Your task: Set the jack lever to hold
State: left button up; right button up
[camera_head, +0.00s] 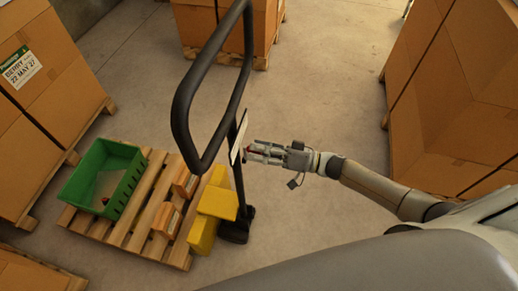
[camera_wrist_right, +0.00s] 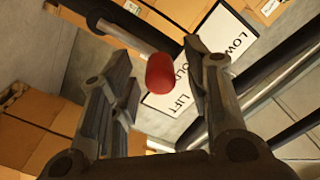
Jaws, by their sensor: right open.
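The jack lever has a red knob (camera_wrist_right: 160,72) on a grey rod that comes in from the upper left of the right wrist view. Behind it is a white label plate (camera_wrist_right: 208,38) reading LOW, a partly covered word ending in OLD, and LIFT. I cannot tell which word the lever stands at. My right gripper (camera_wrist_right: 157,62) is open, with the red knob between its fingers, not clamped. In the head view my right gripper (camera_head: 255,152) is beside the label plate (camera_head: 238,139), below the pallet jack's black loop handle (camera_head: 181,110). My left gripper is not in view.
Stacked cartons stand at left (camera_head: 45,65), back (camera_head: 262,25) and right (camera_head: 440,120). Bare concrete floor (camera_head: 325,60) lies behind the gripper.

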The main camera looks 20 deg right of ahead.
jog(key=v, duration=1.1)
jog(key=shift+d, duration=0.3)
jog(key=shift+s, duration=0.15)
jog(key=d+f+m+t+h, duration=0.15)
jog(key=f+h, duration=0.25)
jog(key=f, duration=0.4)
jog(key=d+f+m+t+h, duration=0.1)
jog(key=d+f+h, duration=0.25)
jog(key=f, duration=0.45)
jog(key=s+d+f+g+h, duration=0.15)
jog(key=s+f+h, duration=0.35)
jog(key=f, duration=0.6)
jog(key=s+a+f+n+g, duration=0.1)
jog(key=s+a+f+g, duration=0.2)
jog(key=s, duration=0.6)
jog(key=s+a+f+g+h, duration=0.1)
jog(key=s+a+f+g, duration=0.2)
jog(key=s+f, duration=0.4)
jog(key=s+a+f+n+g+h, duration=0.1)
jog(key=s+a+f+g, duration=0.2)
jog(key=s, duration=1)
notch_tip(320, 180, down, 2)
jog(key=shift+s+f+n+g, duration=0.25)
jog(key=shift+n+g, duration=0.1)
jog(key=shift+g, duration=0.15)
jog(key=shift+w+h, duration=0.1)
jog(key=shift+h, duration=0.15)
